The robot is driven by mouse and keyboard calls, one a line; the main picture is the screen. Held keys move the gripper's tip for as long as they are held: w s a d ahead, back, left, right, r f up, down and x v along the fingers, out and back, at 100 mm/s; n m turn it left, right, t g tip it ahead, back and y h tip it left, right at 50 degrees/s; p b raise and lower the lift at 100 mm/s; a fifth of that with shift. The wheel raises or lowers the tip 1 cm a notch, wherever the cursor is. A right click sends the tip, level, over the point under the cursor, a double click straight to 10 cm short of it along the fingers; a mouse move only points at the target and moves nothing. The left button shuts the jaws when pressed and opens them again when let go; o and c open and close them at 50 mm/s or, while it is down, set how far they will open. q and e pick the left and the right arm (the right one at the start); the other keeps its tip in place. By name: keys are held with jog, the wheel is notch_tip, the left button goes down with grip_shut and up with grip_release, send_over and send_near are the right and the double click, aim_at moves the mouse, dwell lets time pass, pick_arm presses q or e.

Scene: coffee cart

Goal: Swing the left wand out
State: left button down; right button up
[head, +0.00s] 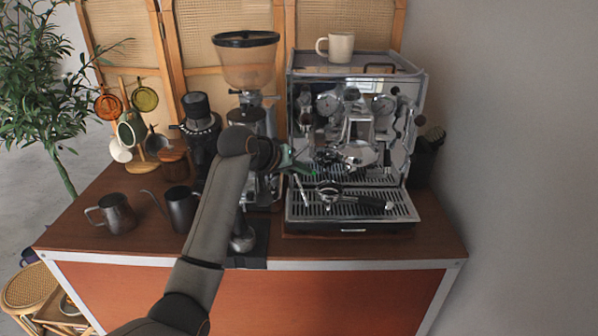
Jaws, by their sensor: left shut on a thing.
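The espresso machine (355,130) stands at the back right of the cart, chrome and boxy. Its left wand (303,190) is a thin metal tube at the machine's left front, hanging over the drip tray; its upper part is hidden by my gripper. My left gripper (304,170) reaches in from the left past the grinder, with its fingers at the wand. The fingers are small and dark here, and they are shut on the wand. My right gripper is not in view.
A portafilter (345,198) lies on the drip tray (400,205). The grinder (246,65) stands left of the machine. A beige mug (341,47) is on top of the machine. Two dark pitchers, one a steel jug (117,213), stand at the cart's left front.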

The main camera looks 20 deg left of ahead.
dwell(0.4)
pick_arm(q)
jog(key=c, duration=0.8)
grip_release()
jog(key=shift+c, duration=0.2)
jog(key=shift+s+r, duration=0.1)
jog(key=b+v, duration=0.1)
jog(key=v, duration=1.1)
jog(key=shift+s+a, duration=0.1)
